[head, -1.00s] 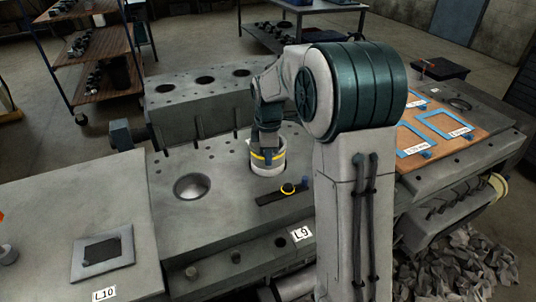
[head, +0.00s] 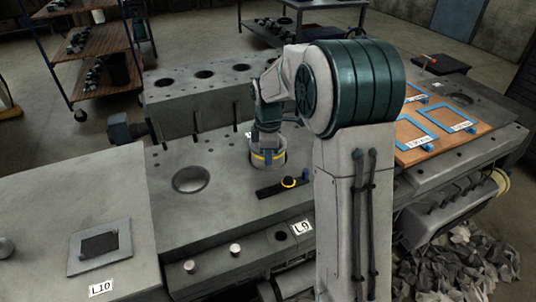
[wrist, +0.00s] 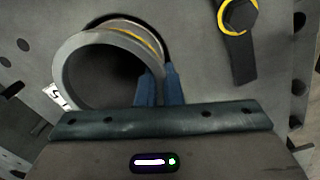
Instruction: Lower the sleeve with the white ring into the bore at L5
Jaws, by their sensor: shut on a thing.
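The sleeve (head: 270,159) is a grey cylinder with a yellow band, upright at the engine deck; I see no white ring clearly now. In the wrist view the sleeve (wrist: 82,68) shows its open mouth, with a yellowish band along the far wall. My gripper (head: 266,150) is shut on the sleeve's near wall; its blue fingers (wrist: 158,82) straddle that wall. A dark crescent of the bore (wrist: 158,36) shows beyond the sleeve. The sleeve hides most of the bore, and I cannot tell how deep it sits. The label L5 (wrist: 60,95) is left of it.
A dark bar with a yellow-ringed bolt (head: 287,183) lies close right of the sleeve. An open bore (head: 190,180) is to the left. A raised block (head: 200,100) stands behind. The label L9 (head: 302,227) is on the front edge, and a plate (head: 100,246) lies near L10.

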